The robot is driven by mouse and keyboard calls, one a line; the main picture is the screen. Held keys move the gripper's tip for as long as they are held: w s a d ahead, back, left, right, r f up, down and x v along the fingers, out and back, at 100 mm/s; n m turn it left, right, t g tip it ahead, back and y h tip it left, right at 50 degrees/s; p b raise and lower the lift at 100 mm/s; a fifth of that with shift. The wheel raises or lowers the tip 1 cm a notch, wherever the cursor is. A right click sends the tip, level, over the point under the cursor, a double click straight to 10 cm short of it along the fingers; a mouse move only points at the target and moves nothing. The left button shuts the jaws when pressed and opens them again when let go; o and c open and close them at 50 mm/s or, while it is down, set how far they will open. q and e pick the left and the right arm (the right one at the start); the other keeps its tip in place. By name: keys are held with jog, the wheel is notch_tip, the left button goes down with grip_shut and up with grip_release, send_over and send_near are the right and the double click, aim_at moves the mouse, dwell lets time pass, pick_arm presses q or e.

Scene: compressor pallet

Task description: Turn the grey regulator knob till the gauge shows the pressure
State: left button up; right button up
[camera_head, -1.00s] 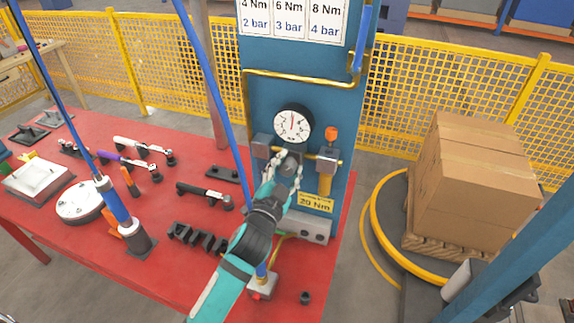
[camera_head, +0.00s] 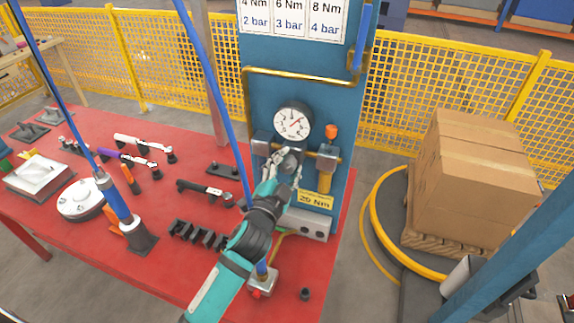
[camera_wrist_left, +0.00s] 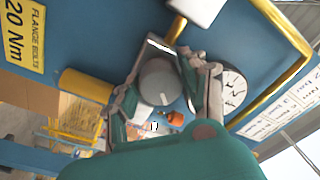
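The grey regulator knob (camera_wrist_left: 157,80) has a white mark and sits between the fingers of my left gripper (camera_wrist_left: 160,75) in the left wrist view. Both fingers appear to press on its sides. In the head view my left gripper (camera_head: 286,162) reaches the blue panel just below the gauge and largely hides the knob. The round white pressure gauge (camera_head: 292,122) has its red needle pointing to the upper right; its exact reading is too small to tell. The gauge shows partly in the wrist view (camera_wrist_left: 232,90), behind a finger. My right gripper is not in view.
An orange-topped fitting (camera_head: 330,132) stands right of the gauge. A chart (camera_head: 290,18) pairs 4, 6 and 8 Nm with 2, 3 and 4 bar. A yellow 20 Nm label (camera_head: 315,200) is below. The red table (camera_head: 130,240) carries tools; boxes (camera_head: 470,180) stand right.

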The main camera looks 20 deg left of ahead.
pick_arm(q)
jog(key=o, duration=0.3)
jog(key=shift+s, duration=0.1)
jog(key=shift+s+f, duration=0.1)
jog(key=shift+s, duration=0.25)
jog(key=s, duration=1.1)
jog(key=shift+a+f, duration=0.15)
jog(key=shift+a, duration=0.05)
jog(key=shift+s, duration=0.1)
